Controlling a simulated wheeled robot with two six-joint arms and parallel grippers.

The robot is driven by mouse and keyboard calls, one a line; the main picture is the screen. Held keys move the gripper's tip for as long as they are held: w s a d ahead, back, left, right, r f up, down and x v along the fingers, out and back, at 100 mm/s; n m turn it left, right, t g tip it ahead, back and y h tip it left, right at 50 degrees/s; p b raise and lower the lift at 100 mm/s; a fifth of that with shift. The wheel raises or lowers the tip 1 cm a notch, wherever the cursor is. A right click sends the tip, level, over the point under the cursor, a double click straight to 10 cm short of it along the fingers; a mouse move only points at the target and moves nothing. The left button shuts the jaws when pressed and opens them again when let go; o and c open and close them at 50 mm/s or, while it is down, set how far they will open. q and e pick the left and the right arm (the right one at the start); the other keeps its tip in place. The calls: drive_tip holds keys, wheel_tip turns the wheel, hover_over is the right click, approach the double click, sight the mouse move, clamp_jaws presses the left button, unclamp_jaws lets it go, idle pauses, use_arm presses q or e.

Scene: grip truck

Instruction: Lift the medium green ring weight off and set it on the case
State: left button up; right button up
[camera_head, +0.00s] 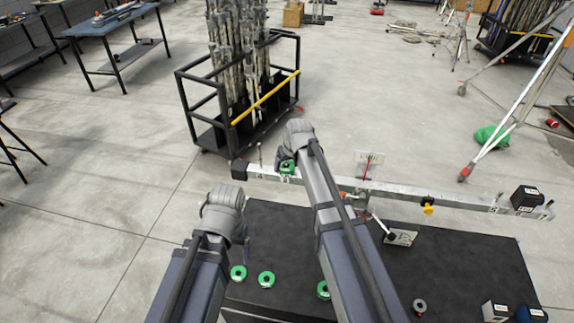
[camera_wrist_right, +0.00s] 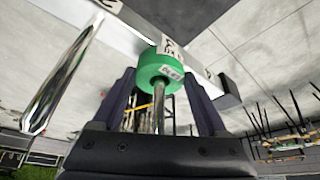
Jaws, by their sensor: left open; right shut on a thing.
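The green ring weight (camera_head: 287,168) is at the left part of the long metal beam (camera_head: 397,189). In the right wrist view the green ring (camera_wrist_right: 161,66) sits between my right fingers, around a shiny peg (camera_wrist_right: 158,108) and close against the beam's face. My right gripper (camera_head: 289,162) is shut on it; the fingertips are partly hidden by my arm in the head view. My left gripper (camera_head: 245,240) is open and empty above the left edge of the black case (camera_head: 465,262). Whether the ring touches the beam is unclear.
Green rings (camera_head: 238,272) (camera_head: 266,279) (camera_head: 322,290) and a grey ring (camera_head: 419,306) lie on the case top. A black block (camera_head: 525,198) is at the beam's right end. A black cart (camera_head: 250,100) stands behind the beam. The case's middle right is mostly clear.

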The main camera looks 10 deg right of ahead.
use_arm(q)
drive_tip(key=shift+r+p, duration=1.1)
drive_tip(key=shift+r, duration=0.1)
use_arm(e)
drive_tip(key=shift+r, duration=1.2)
use_arm(q)
drive_tip(key=shift+r+p, duration=2.55)
use_arm(e)
drive_tip(key=shift+r, duration=2.55)
use_arm(q)
wheel_tip(320, 180, up, 14)
drive_tip(key=p, duration=1.3)
drive_tip(key=shift+f, duration=0.25)
use_arm(e)
wheel_tip(320, 180, up, 14)
drive_tip(key=shift+f, duration=0.25)
use_arm(q)
drive_tip(key=shift+s+f, duration=0.1)
drive_tip(key=shift+f, duration=0.05)
use_arm(e)
drive_tip(key=shift+f, duration=0.15)
